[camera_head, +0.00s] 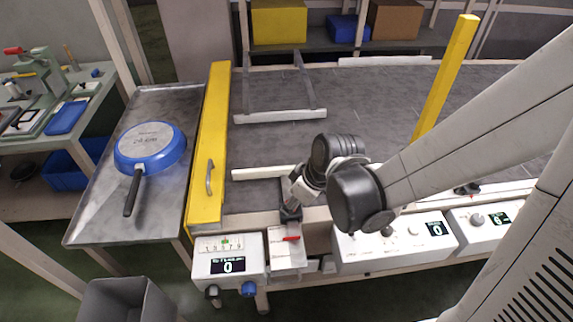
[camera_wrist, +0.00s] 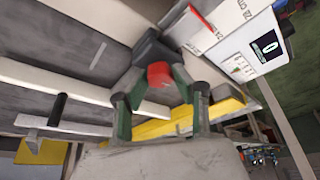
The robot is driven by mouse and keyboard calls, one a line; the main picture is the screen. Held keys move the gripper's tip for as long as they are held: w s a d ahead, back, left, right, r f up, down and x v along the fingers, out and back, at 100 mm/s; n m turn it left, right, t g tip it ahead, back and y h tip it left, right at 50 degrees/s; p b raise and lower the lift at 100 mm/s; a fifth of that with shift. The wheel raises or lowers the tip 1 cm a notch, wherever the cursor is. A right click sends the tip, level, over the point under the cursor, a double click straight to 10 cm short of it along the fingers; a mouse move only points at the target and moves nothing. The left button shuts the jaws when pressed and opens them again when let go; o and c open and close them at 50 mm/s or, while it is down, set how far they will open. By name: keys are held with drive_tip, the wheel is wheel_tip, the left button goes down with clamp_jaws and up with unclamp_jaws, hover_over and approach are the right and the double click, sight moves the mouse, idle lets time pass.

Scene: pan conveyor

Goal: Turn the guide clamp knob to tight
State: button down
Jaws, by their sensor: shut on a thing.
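My gripper (camera_head: 291,208) reaches down at the front edge of the conveyor, beside the yellow end bar. In the wrist view its two green fingers (camera_wrist: 157,82) close around a red knob (camera_wrist: 158,72) at a dark clamp block (camera_wrist: 155,48); I take this to be the guide clamp knob. The fingers appear to be on either side of it. In the head view the knob is hidden by my gripper. No tight or loose mark can be read on it. A white guide rail (camera_head: 265,173) lies on the belt behind my gripper.
A red lever (camera_head: 291,239) sits on a white plate just in front. A control box (camera_head: 228,268) showing 0 stands to its left, with other white boxes (camera_head: 395,243) to the right. A blue pan (camera_head: 150,148) lies on the left metal table (camera_head: 88,212).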

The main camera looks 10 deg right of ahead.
drive_tip(key=m+t+b, duration=0.1)
drive_tip(key=m, duration=0.2)
drive_tip(key=shift+s+a+h, duration=0.1)
drive_tip(key=shift+h, duration=0.3)
drive_tip(key=m, duration=0.2)
drive_tip(key=m+h+b, duration=0.1)
drive_tip(key=m, duration=0.1)
drive_tip(key=shift+a+m+t+h, duration=0.1)
drive_tip(key=shift+m+t+h, duration=0.2)
drive_tip(key=m+h+b, duration=0.1)
drive_tip(key=m, duration=0.3)
drive_tip(key=shift+a+h+b, duration=0.1)
drive_tip(key=shift+h+b, duration=0.2)
drive_tip(key=shift+h, duration=0.1)
drive_tip(key=shift+m+g+h+b, duration=0.45)
drive_tip(key=shift+m+h, duration=0.15)
drive_tip(key=shift+m, duration=1.4)
drive_tip(key=c, duration=1.4)
unclamp_jaws()
